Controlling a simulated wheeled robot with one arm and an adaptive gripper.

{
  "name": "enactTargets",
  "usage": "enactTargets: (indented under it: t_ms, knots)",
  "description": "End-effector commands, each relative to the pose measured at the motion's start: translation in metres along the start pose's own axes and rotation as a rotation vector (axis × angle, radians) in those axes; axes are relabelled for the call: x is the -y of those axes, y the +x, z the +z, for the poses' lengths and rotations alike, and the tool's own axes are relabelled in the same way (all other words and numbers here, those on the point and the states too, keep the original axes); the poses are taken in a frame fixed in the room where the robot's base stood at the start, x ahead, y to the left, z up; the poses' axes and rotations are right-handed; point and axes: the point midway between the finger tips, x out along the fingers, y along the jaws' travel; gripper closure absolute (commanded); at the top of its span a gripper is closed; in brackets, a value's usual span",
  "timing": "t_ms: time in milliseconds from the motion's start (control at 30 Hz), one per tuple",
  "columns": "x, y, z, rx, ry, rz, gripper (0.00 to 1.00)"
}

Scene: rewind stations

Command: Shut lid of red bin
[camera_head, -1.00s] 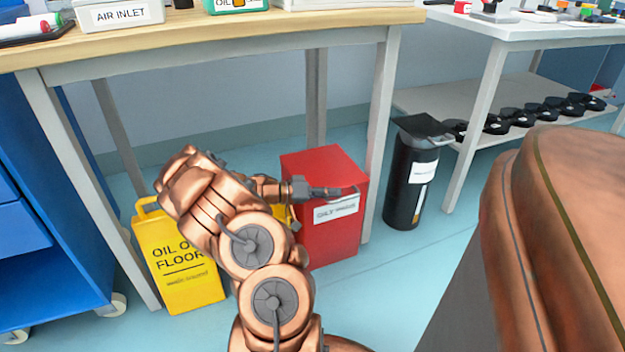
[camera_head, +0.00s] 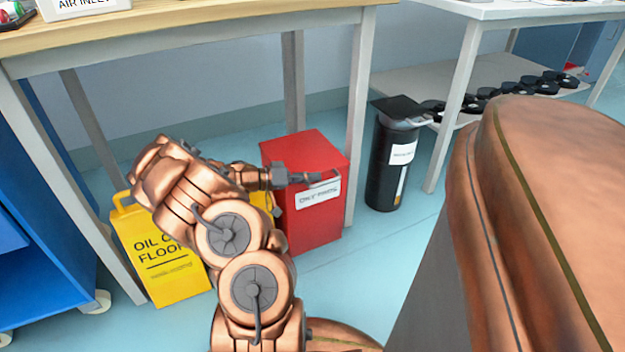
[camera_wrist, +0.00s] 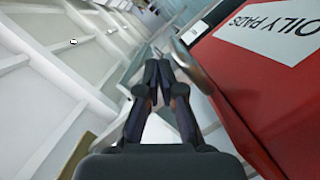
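The red bin (camera_head: 310,228) stands on the floor under the wooden bench, with a white label on its front. Its red lid (camera_head: 303,150) lies flat across the top, with no gap that I can see. A grey bar handle (camera_wrist: 190,68) runs along the front upper edge. My gripper (camera_head: 314,178) is at that front edge, beside the handle. In the wrist view my gripper (camera_wrist: 158,64) has its dark fingertips together, with nothing visible between them. The fingertips are just left of the handle; whether they touch it is unclear. The wrist label reads "OILY PADS".
A yellow floor sign (camera_head: 158,262) stands left of the bin, partly behind my arm. Bench legs (camera_head: 357,130) rise close by. A black bin (camera_head: 388,170) stands to the right. A blue cabinet (camera_head: 45,230) is at left. Floor in front of the red bin is open.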

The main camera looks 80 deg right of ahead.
Motion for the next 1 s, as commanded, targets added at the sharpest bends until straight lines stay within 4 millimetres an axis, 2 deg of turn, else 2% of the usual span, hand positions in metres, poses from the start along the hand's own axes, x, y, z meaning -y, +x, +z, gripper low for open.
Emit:
enactTargets:
  t_ms: [133, 167, 400, 600, 800, 1000]
  knots:
    - [-0.019, -0.009, -0.025, -0.015, 0.007, 0.0, 1.0]
    - [-0.021, -0.017, -0.027, -0.017, 0.004, -0.001, 1.0]
    - [-0.028, -0.066, -0.023, -0.018, 0.001, -0.001, 1.0]
    - [-0.033, -0.094, -0.021, -0.018, 0.003, 0.003, 1.0]
    - [-0.034, -0.107, -0.019, -0.017, 0.004, 0.002, 1.0]
    - [-0.034, -0.108, -0.019, -0.017, 0.004, 0.003, 1.0]
